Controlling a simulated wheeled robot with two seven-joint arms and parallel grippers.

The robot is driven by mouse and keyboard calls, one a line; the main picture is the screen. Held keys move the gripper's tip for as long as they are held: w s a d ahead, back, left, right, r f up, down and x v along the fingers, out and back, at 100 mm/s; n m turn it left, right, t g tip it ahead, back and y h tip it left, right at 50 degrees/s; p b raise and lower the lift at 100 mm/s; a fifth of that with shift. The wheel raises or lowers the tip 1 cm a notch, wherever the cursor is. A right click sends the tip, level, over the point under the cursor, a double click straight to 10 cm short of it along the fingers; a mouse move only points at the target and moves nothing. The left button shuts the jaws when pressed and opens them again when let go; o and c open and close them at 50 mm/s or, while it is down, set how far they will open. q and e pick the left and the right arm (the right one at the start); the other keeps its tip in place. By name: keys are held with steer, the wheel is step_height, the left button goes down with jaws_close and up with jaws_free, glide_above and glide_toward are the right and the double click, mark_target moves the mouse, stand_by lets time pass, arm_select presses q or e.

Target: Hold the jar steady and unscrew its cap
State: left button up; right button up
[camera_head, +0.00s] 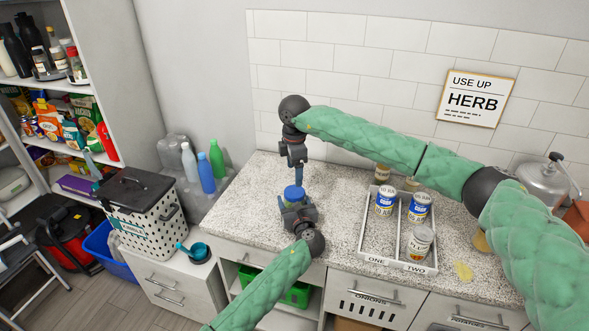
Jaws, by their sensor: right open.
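The jar's blue cap (293,193) shows on the speckled counter, left of the tray. The jar body below the cap is mostly hidden by my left gripper (297,211). That gripper comes in from the front edge and is shut on the jar, which looks upright. My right gripper (298,181) points down just above the cap, with its fingers open. Its arm reaches across from the right. I cannot tell whether its fingertips touch the cap.
A divided tray (363,240) marked ONE and TWO stands to the right with several cans, among them a blue-labelled can (385,200). A metal pot (543,180) is at the far right. Bottles (217,158) stand at the left. The counter left of the jar is clear.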

mark_target(295, 191)
steer(key=shift+m, duration=0.9)
steer(key=shift+f, duration=4)
steer(key=c, duration=1)
